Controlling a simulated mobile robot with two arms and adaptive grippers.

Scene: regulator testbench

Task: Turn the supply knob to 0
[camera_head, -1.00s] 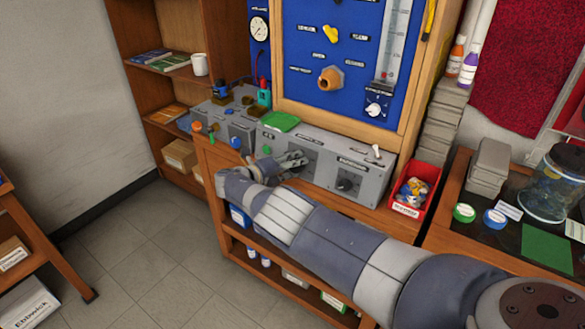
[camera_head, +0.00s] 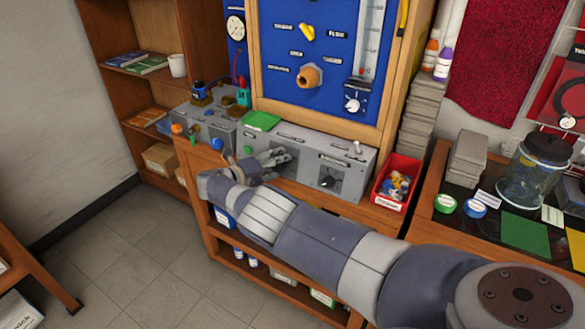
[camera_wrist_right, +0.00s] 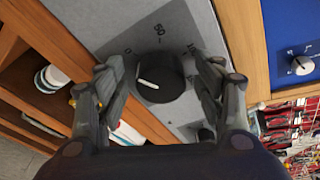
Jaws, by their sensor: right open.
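A black round knob (camera_wrist_right: 160,78) with a white pointer line sits on a grey panel in the right wrist view. Printed scale marks surround it; "50" is legible above. My right gripper (camera_wrist_right: 160,88) is open, with one finger on each side of the knob; contact is not clear. In the head view my right gripper (camera_head: 276,158) is at the front of the grey bench unit (camera_head: 300,150) and hides the knob there. A second black knob (camera_head: 328,181) shows to its right. My left gripper is not in view.
A red bin of small parts (camera_head: 397,184) stands just right of the unit. A blue board (camera_head: 320,50) with a brass fitting and a flow tube rises behind. A green booklet (camera_head: 261,121) lies on the unit. Open shelves (camera_head: 150,100) stand to the left.

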